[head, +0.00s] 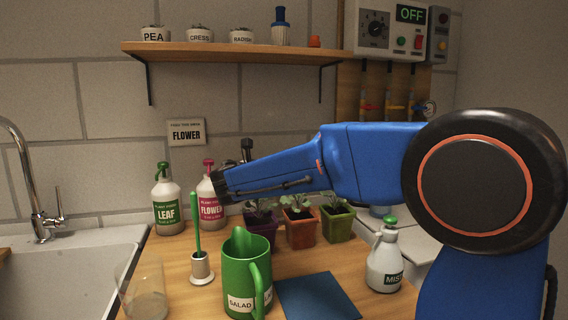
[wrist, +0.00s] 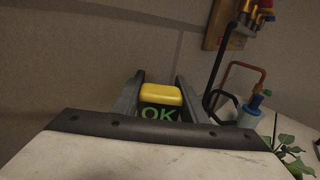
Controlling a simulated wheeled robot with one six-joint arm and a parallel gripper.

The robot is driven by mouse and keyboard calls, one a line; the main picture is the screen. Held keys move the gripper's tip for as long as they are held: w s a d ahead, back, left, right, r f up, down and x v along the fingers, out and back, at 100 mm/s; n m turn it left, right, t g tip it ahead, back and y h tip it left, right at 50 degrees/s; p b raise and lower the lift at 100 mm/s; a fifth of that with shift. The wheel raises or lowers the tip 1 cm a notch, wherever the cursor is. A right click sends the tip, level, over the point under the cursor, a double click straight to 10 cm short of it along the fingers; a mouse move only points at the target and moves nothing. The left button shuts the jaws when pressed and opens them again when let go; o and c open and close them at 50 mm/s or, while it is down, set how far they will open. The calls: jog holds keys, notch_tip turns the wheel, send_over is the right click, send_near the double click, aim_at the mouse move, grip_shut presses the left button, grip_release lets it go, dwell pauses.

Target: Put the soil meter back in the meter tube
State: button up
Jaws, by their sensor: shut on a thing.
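The soil meter appears in the wrist view as a block with a yellow top (wrist: 160,94) and a dark face reading "OK" in green. It sits between the two dark fingers of my gripper (wrist: 159,82), which is shut on it. In the head view the dark end of my gripper (head: 222,184) is above the table, in front of the spray bottles; the meter cannot be made out there. I cannot tell for sure which thing is the meter tube. A small white holder (head: 202,269) with a green rod (head: 196,225) in it stands upright on the table.
A green SALAD can (head: 240,275), a blue mat (head: 318,297) and a clear glass (head: 150,304) are at the front. LEAF (head: 167,205) and FLOWER (head: 212,208) bottles, potted seedlings (head: 300,232) and a MIST bottle (head: 384,266) stand around. A sink (head: 60,275) is left.

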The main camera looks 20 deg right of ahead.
dwell(0.3)
jog(key=o, duration=1.3)
jog(key=shift+s+a, duration=0.1)
jog(key=shift+a, duration=0.05)
jog(key=o, duration=0.5)
jog(key=shift+s+a, duration=0.45)
jog(key=shift+c, duration=0.2)
jog(key=shift+o, duration=0.4)
jog(key=v, duration=0.6)
jog(key=shift+s, duration=0.2)
